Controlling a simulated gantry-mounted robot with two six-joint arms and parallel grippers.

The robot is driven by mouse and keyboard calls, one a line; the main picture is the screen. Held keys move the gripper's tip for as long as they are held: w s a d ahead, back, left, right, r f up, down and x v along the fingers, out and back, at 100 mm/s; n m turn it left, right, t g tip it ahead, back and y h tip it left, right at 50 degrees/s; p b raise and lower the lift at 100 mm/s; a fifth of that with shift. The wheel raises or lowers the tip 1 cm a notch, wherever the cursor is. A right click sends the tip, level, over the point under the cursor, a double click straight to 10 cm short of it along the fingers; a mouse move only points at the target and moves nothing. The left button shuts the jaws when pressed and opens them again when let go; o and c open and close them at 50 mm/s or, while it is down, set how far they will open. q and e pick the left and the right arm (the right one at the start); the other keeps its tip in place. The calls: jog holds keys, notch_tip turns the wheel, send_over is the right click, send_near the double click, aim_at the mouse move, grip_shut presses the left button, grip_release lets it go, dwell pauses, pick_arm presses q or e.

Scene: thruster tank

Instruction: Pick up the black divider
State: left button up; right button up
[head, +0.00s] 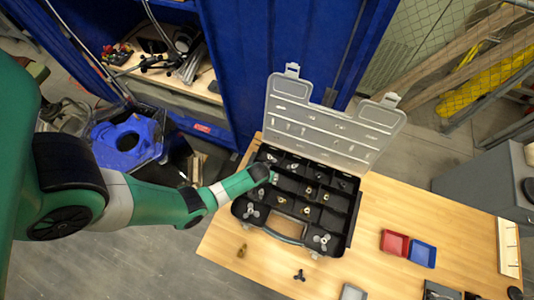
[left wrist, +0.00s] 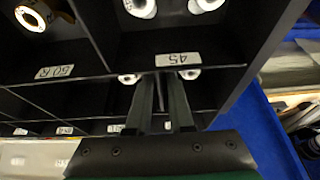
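The open organizer case (head: 297,204) lies on the wooden table, its black tray split by thin black dividers. In the left wrist view black divider walls (left wrist: 105,45) cross between compartments, one labelled 45 (left wrist: 180,59) and another 50 R. My left gripper (head: 272,177) is at the tray's upper left part. In the left wrist view its two dark fingers (left wrist: 162,75) point into the tray, with a narrow gap and a thin dark wall edge between them. Whether they touch that wall is not clear. My right gripper is not in view.
The case's clear lid (head: 331,127) stands open behind the tray. White and brass fittings lie in the compartments. A red bin (head: 395,242) and a blue bin (head: 422,252) sit to the right. A blue cabinet (head: 285,40) stands behind. The table between case and bins is clear.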

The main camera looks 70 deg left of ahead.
pick_arm(q)
grip_shut()
jog(key=shift+r, duration=0.15)
notch_tip(320, 180, up, 10)
jog(key=p, duration=0.9)
